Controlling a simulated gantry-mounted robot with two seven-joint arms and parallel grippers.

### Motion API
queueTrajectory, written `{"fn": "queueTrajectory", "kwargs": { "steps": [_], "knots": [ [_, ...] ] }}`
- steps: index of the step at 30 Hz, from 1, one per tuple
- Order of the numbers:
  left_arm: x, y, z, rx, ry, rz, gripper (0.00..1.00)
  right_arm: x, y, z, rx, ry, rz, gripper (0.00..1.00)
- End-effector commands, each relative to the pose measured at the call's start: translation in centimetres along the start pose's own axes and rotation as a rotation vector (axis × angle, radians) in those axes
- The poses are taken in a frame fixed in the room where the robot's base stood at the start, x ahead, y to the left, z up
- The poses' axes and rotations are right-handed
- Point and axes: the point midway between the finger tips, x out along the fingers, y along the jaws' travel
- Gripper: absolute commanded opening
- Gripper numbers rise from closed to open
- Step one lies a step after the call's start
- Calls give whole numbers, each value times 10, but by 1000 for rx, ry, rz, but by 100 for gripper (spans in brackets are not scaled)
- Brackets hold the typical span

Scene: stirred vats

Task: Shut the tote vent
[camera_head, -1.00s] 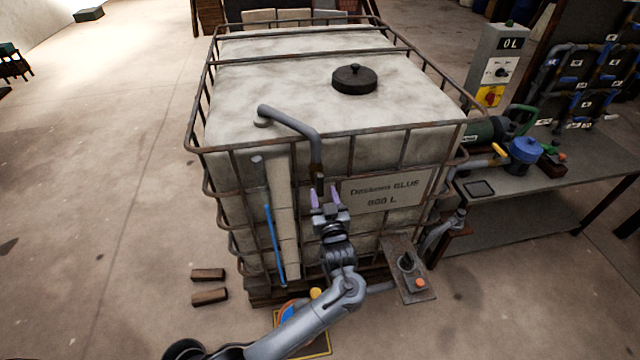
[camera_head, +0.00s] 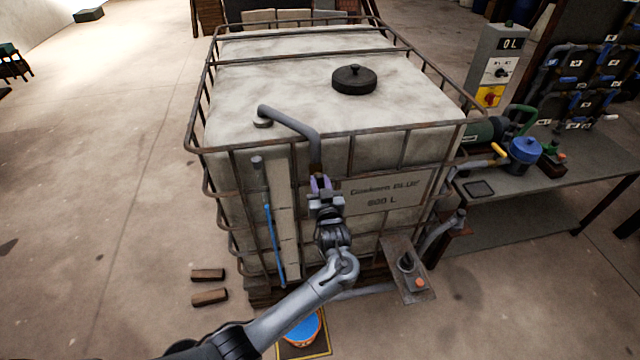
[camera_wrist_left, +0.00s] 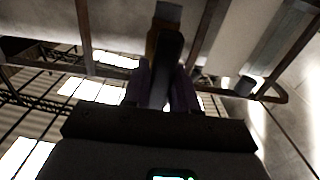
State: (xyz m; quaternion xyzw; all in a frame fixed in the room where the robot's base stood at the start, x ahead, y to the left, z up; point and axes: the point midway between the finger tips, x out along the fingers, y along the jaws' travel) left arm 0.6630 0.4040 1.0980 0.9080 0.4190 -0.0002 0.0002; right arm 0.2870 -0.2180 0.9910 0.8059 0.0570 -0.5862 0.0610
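The tote (camera_head: 300,90) is a big pale tank in a rusty cage with a sign on its front. A grey vent pipe (camera_head: 290,122) rises from its top and bends down over the front edge. A dark vent handle (camera_wrist_left: 166,60) hangs at the pipe's lower end. My left gripper (camera_head: 321,184) is at that end, its purple fingers on either side of the handle. In the wrist view the fingers (camera_wrist_left: 160,88) sit close against the handle and look shut on it. The gripper hides the handle in the head view. My right gripper is not in view.
Cage bars (camera_head: 350,155) run close beside my left gripper. A black lid (camera_head: 354,79) sits on the tote. A knob panel (camera_head: 409,270) stands at the lower right front. A bench (camera_head: 520,205) with pumps is at right. Two bricks (camera_head: 209,286) lie on the floor at left.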

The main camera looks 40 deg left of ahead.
Motion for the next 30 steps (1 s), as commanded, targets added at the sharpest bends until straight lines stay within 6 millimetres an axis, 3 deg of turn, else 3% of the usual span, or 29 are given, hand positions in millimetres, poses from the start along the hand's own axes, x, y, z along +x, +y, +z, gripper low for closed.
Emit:
{"fn": "queueTrajectory", "kwargs": {
  "steps": [1, 3, 16, 30],
  "knots": [
    [0, 0, 0, 0, 0, 0, 11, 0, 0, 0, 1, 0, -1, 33],
    [0, 0, 0, 0, 0, 0, 0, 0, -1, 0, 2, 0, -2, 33],
    [0, 0, -3, 77, 0, -2, 0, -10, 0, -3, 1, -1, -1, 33],
    [0, 4, -4, 464, -1, -1, 0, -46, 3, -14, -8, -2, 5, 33]
  ]
}}
